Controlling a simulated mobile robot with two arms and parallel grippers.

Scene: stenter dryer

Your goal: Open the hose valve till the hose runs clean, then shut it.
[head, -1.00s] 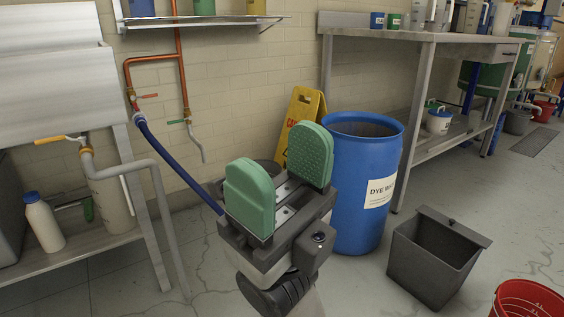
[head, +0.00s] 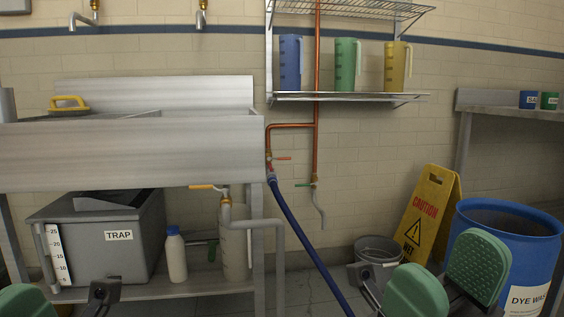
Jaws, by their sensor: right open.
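The blue hose (head: 300,232) hangs from a copper pipe (head: 290,126) on the wall, right of the sink. The hose valve (head: 281,158) with a small red-orange lever sits just above the hose's top; the lever points right, roughly level. The hose runs down right and leaves the lower picture edge, so its outlet and any flow are hidden. My right gripper (head: 447,278) is open and empty at the lower right, well below and right of the valve.
A green-handled tap (head: 304,184) with a grey spout is beside the hose valve; a yellow-handled valve (head: 205,187) is under the sink (head: 130,150). A grey bucket (head: 378,250), caution sign (head: 430,213) and blue drum (head: 512,240) stand right. A shelf with jugs (head: 347,97) hangs above.

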